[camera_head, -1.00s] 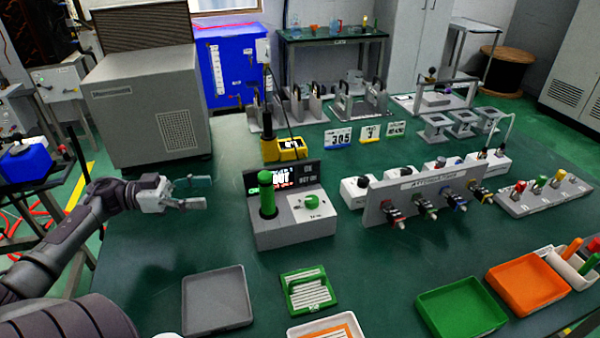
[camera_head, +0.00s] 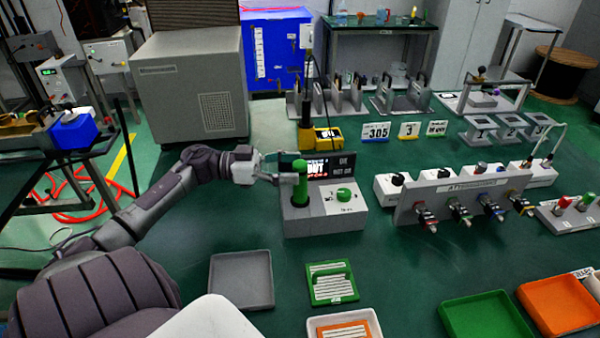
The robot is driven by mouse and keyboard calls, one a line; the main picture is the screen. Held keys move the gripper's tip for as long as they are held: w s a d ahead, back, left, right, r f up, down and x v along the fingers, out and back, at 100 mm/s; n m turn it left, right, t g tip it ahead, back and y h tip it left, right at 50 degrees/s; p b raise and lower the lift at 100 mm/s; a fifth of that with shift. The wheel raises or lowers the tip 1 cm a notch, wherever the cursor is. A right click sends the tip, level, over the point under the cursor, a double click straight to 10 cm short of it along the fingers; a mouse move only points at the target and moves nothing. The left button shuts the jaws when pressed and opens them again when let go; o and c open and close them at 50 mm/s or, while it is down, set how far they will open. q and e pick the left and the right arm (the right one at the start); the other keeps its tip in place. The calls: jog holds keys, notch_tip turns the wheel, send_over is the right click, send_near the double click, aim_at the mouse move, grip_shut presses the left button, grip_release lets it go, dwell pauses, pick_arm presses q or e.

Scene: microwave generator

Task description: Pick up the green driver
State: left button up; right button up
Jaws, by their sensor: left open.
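The green driver (camera_head: 300,188) stands upright in a grey station box (camera_head: 325,221), with its green handle showing above the top and its lower end hidden. The box also bears a green knob and a small display panel behind. My left gripper (camera_head: 284,168) is open at the driver's upper left, its fingers pointing right at the handle's upper part. One finger appears beside or in front of the handle and the other behind it. I cannot tell whether they touch it. My right gripper is not in view.
A grey panel with several coloured connectors (camera_head: 465,198) stands to the right. A grey tray (camera_head: 241,280), a green rack (camera_head: 331,283), a green tray (camera_head: 486,319) and an orange tray (camera_head: 562,305) lie in front. A yellow device (camera_head: 327,138) stands behind the station.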

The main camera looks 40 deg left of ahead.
pick_arm(q)
jog(key=shift+x, duration=1.2)
grip_shut()
jog(key=shift+r, duration=0.1)
